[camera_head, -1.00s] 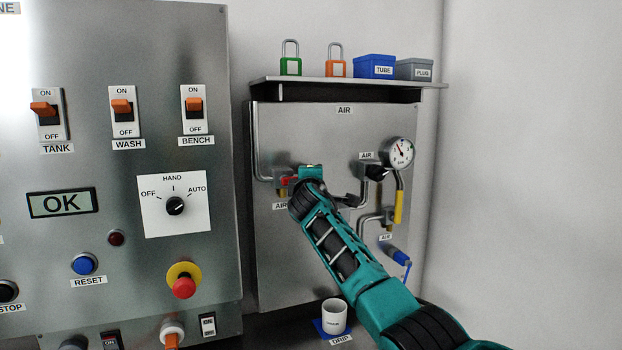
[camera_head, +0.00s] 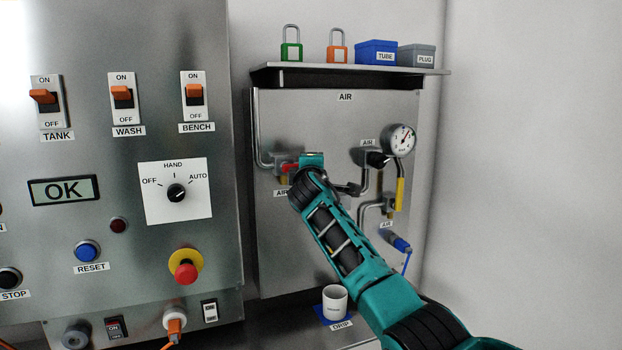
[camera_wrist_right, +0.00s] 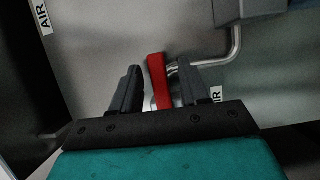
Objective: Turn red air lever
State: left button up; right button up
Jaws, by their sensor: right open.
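The red air lever (camera_head: 288,167) is at the left of the steel air panel (camera_head: 330,250), on a pipe valve above an AIR label. My right gripper (camera_head: 300,166) is at the lever and hides part of it in the head view. In the right wrist view, the red lever (camera_wrist_right: 157,75) stands between the two dark fingers of my open right gripper (camera_wrist_right: 161,82). A gap shows on each side near the tips; contact lower down is hard to tell. My left gripper is not in view.
A pressure gauge (camera_head: 403,139), yellow handle (camera_head: 400,193) and blue valve (camera_head: 400,244) are on the panel's right. A shelf (camera_head: 350,71) with padlocks and boxes is above. A white cup (camera_head: 335,302) stands below. A switch panel (camera_head: 120,230) is at left.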

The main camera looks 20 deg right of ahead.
jog(key=v, duration=1.1)
jog(key=shift+s, duration=0.3)
jog(key=shift+a, duration=0.1)
jog(key=s+a+f+m+g+y, duration=0.15)
jog(key=s+f, duration=0.25)
jog(key=f, duration=0.6)
jog(key=s+a+f+m+g+y, duration=0.1)
jog(key=s+f+y, duration=0.2)
jog(key=f, duration=0.7)
jog(key=s+a+f+m+g+y, duration=0.15)
jog(key=s+f, duration=0.25)
jog(key=f, duration=0.6)
jog(key=s+f+m, duration=0.2)
jog(key=s+f, duration=0.2)
jog(key=s, duration=0.4)
jog(key=s+f+m+g+y, duration=0.1)
jog(key=s+f+m, duration=0.1)
jog(key=s+f, duration=0.3)
jog(key=s+f+m+g+y, duration=0.1)
jog(key=s+f+m, duration=0.2)
jog(key=s, duration=0.8)
notch_tip(320, 180, down, 3)
jog(key=shift+s+r, duration=0.25)
